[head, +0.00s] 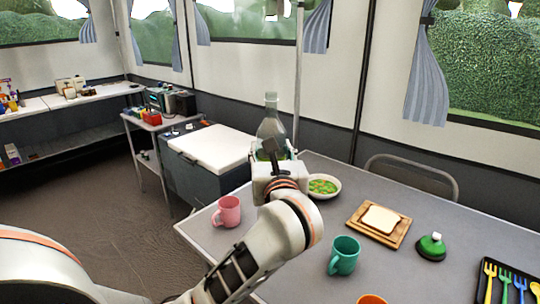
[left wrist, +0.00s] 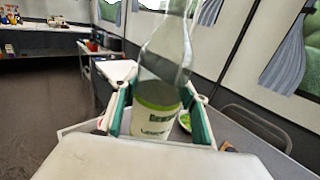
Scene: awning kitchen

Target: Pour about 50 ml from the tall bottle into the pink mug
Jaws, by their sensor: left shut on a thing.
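A tall clear bottle (head: 271,126) with a green label stands nearly upright in my left gripper (head: 272,160), beyond the pink mug and to its right. In the left wrist view the bottle (left wrist: 163,65) sits between the two green-padded fingers of the left gripper (left wrist: 158,118), which is shut on it. I cannot tell whether its base touches the table. The pink mug (head: 228,211) stands upright near the table's left edge, left of my left forearm. Its inside is barely visible. My right gripper is in neither view.
On the grey table (head: 400,200) are a bowl of green food (head: 323,187), a teal mug (head: 344,256), bread on a wooden board (head: 381,220), a green-domed item (head: 431,247), an orange mug (head: 371,299) and a cutlery tray (head: 507,284). A chair (head: 412,170) stands behind.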

